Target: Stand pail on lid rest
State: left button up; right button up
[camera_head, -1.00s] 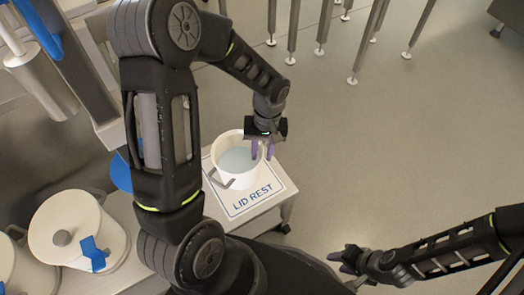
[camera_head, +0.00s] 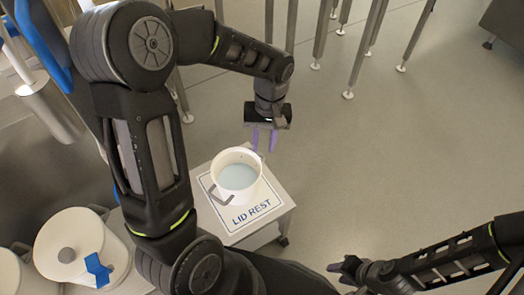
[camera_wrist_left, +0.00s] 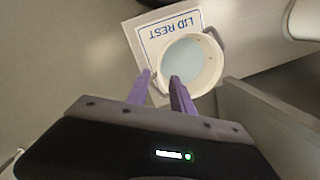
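The white pail (camera_head: 236,191) stands upright on the lid rest (camera_head: 267,213), a white panel with a blue border and the words LID REST. The pail is open at the top, with pale blue inside and a grey handle at its side. In the left wrist view the pail (camera_wrist_left: 212,75) stands on the lid rest (camera_wrist_left: 152,40), beyond my fingertips. My left gripper (camera_head: 264,150) is open and empty, above and just past the pail's far rim. Its purple fingers also show in the left wrist view (camera_wrist_left: 162,83). My right gripper (camera_head: 340,270) is at the lower right, away from the pail; its fingers are too small to judge.
A white lidded pail (camera_head: 75,243) with a blue clip stands at the lower left, with part of another beside it. Several metal table legs (camera_head: 360,50) stand at the back. The floor (camera_head: 400,140) to the right is clear.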

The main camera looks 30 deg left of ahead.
pick_arm(q)
jog(key=shift+r, duration=0.4)
dwell(0.3)
jog(key=s+d+f+m+h, duration=0.1)
jog(key=d+f, duration=0.2)
jog(key=f, duration=0.1)
jog(key=s+d+f+m+h, duration=0.1)
jog(key=d+f, duration=0.3)
jog(key=f, duration=0.1)
jog(key=s+d+f+m+h, duration=0.1)
jog(key=s+d+f, duration=0.1)
jog(key=d+f, duration=0.2)
jog(key=shift+f+t, duration=0.3)
jog(key=shift+f, duration=0.35)
jog(key=s+d+f+m+t+h, duration=0.1)
jog(key=s+d+f, duration=0.6)
jog(key=s+f, duration=0.2)
jog(key=shift+s+d+f+m+t, duration=0.3)
jog(key=shift+s+t, duration=0.1)
jog(key=shift+s, duration=0.1)
jog(key=shift+r, duration=0.1)
